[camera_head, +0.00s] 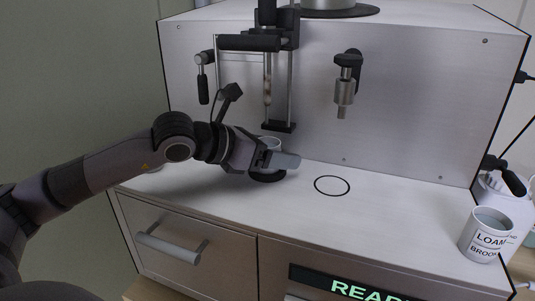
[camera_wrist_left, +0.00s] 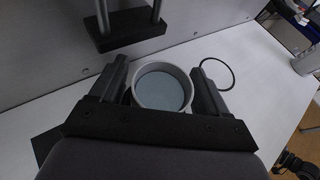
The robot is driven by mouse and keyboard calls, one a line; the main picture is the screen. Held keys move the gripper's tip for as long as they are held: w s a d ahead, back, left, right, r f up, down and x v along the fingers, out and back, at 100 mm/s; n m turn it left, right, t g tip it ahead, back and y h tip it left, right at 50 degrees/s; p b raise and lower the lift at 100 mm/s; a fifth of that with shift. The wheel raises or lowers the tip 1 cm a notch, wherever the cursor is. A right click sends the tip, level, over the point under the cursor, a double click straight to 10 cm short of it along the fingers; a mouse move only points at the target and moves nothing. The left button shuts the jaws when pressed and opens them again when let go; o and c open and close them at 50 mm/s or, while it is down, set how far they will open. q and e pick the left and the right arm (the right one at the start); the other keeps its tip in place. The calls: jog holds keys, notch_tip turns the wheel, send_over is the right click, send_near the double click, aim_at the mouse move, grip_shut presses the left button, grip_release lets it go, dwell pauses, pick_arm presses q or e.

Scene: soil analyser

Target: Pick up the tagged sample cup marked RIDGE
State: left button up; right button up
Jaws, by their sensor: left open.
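A white cup (camera_head: 270,142) stands under the press on the machine's white top, partly hidden by my left gripper (camera_head: 278,159). In the left wrist view the cup (camera_wrist_left: 162,90) is seen from above, with grey-blue contents, between the two open fingers of my left gripper (camera_wrist_left: 160,78). I cannot tell whether the fingers touch it. No marking on this cup is readable, so I cannot tell whether it is RIDGE. Another white cup (camera_head: 486,236), with LOAM and BROOK lettering, stands at the right end of the top. My right gripper is not in view.
The press (camera_head: 278,127) with its rods hangs close above the cup. A metal nozzle (camera_head: 344,95) sticks out above a black ring mark (camera_head: 332,185). The top around the ring is clear. A drawer handle (camera_head: 168,247) and a lit display (camera_head: 365,288) are on the front.

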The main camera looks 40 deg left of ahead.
pick_arm(q)
jog(key=c, duration=1.2)
jog(key=shift+r, duration=0.15)
